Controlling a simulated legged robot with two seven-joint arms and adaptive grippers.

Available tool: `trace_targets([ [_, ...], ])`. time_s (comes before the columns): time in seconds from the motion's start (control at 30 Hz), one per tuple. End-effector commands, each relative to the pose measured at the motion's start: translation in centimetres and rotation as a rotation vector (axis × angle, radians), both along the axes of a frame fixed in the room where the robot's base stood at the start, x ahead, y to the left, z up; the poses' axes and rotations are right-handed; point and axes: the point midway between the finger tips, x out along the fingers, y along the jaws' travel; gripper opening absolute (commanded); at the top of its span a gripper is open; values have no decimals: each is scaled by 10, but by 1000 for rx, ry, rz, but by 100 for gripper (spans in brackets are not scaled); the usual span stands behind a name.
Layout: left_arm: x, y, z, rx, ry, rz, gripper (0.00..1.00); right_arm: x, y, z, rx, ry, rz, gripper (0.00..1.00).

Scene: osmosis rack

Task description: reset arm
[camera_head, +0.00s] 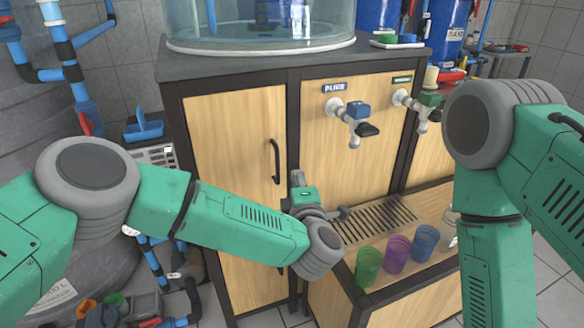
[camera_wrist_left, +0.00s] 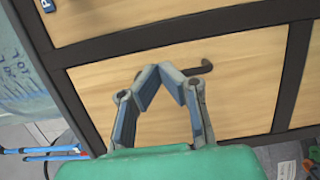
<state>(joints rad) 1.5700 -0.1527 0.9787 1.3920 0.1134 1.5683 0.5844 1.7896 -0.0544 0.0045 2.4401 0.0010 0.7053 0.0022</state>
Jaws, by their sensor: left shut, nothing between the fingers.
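My left arm reaches in from the left in the head view. Its gripper (camera_head: 297,180) is in front of the cabinet, just right of the dark handle (camera_head: 276,161) of the left door (camera_head: 230,140). In the left wrist view the fingers of the left gripper (camera_wrist_left: 162,68) come together at their tips, with nothing between them. A dark handle (camera_wrist_left: 204,69) shows just beyond the fingertips on a wooden door (camera_wrist_left: 245,95); I cannot tell whether they touch. My right arm is at the right of the head view, pointing down; its gripper is out of frame.
Several coloured cups, including a green one (camera_head: 368,266) and a purple one (camera_head: 397,254), stand on the low ledge by the slatted grate (camera_head: 375,220). Taps (camera_head: 352,120) stick out above. A clear tank (camera_head: 260,25) sits on the cabinet top. Blue pipes (camera_head: 75,75) are at left.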

Motion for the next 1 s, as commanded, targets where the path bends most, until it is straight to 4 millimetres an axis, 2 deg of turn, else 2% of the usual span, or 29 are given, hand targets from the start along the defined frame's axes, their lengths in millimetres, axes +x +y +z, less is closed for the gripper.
trace_targets([
  [0.13, -24, -11, 0, 3, 2, -5, 0, 0, 0, 6, 0, 1, 1, 40],
  [0.37, -44, -17, -8, 35, 13, -33, 0, 0, 0, 8, 0, 1, 0, 40],
  [0.47, -61, -17, -36, 159, 62, -147, 0, -1, 0, 8, 0, 1, 0, 40],
  [0.57, -92, -5, -85, 365, 158, -326, 0, -1, 0, 9, 0, 1, 0, 40],
  [0.6, -108, 7, -109, 457, 207, -401, 0, -1, 0, 9, 0, 1, 0, 40],
  [0.7, -151, 46, -161, 668, 338, -573, 0, 0, 0, 10, 0, 1, 0, 40],
  [0.77, -176, 74, -186, 777, 419, -663, 0, -1, 0, 10, 0, 1, 0, 40],
  [0.8, -194, 95, -201, 844, 475, -718, 0, -1, 0, 11, 0, 1, 0, 40],
  [0.87, -222, 127, -219, 934, 563, -799, 0, 0, 0, 11, 0, 1, 0, 40],
  [0.9, -241, 149, -229, 989, 621, -848, 0, 0, 0, 11, 0, 1, 0, 40],
  [0.97, -269, 183, -239, 1063, 713, -921, 0, 0, 0, 12, 0, 1, 0, 40],
  [1.0, -289, 206, -244, 1104, 776, -967, 0, -1, 0, 12, 0, 1, 0, 40],
])
